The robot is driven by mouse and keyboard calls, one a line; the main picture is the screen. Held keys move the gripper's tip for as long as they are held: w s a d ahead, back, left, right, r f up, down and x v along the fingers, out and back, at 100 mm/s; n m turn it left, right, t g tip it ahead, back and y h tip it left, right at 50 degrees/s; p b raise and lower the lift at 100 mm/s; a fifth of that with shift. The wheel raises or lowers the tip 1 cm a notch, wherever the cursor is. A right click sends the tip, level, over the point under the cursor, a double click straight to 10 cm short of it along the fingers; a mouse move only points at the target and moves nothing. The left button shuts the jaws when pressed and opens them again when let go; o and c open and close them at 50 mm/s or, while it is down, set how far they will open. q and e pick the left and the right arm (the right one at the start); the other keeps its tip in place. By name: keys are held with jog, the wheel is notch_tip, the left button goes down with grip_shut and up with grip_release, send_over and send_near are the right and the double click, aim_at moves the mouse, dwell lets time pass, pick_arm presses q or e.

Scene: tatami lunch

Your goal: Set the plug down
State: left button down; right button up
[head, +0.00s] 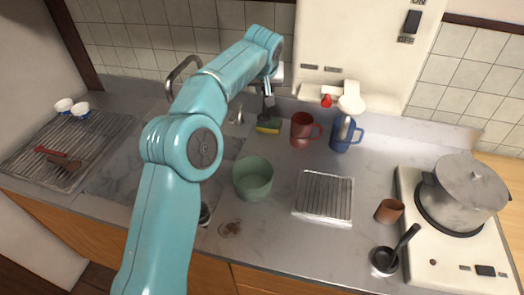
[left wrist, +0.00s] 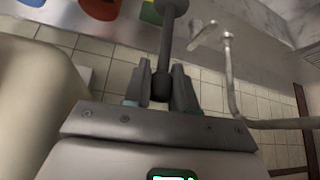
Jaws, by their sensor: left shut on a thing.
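The left arm reaches over the counter toward the back wall. My left gripper (head: 268,98) is in front of the tiled wall, above a yellow-green sponge (head: 268,127). In the left wrist view its fingers (left wrist: 161,88) are shut on the dark plug (left wrist: 167,42). The plug's rounded end is between the fingers, and its stem runs away from them to a wider end at the top of the picture. In the head view the plug is too small to make out clearly. My right gripper is not in view.
A red mug (head: 301,131) and a blue mug (head: 339,135) stand right of the sponge. A tap (head: 184,68) rises behind the sink. A green bowl (head: 253,179) and wire rack (head: 324,196) are in front. A pot (head: 465,194) sits at right.

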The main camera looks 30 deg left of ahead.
pick_arm(q)
send_over(261, 120)
jog(key=f, duration=0.3)
jog(key=w+f, duration=0.1)
jog(key=f, duration=0.1)
jog(key=shift+a, duration=0.4)
jog(key=f, duration=0.2)
jog(key=w+f, duration=0.1)
jog(key=f, duration=0.3)
jog(key=shift+w+d+f, duration=0.15)
jog(key=shift+d+f, duration=0.15)
jog(key=shift+f, duration=0.1)
jog(key=shift+s+a+f, duration=0.15)
jog(key=shift+s+f, duration=0.25)
jog(key=shift+s, duration=0.05)
jog(key=f, duration=0.4)
jog(key=shift+w+f, duration=0.2)
jog(key=shift+f, duration=0.2)
jog(key=c, duration=0.9)
grip_release()
jog(key=shift+w, duration=0.1)
jog(key=shift+s+r, duration=0.2)
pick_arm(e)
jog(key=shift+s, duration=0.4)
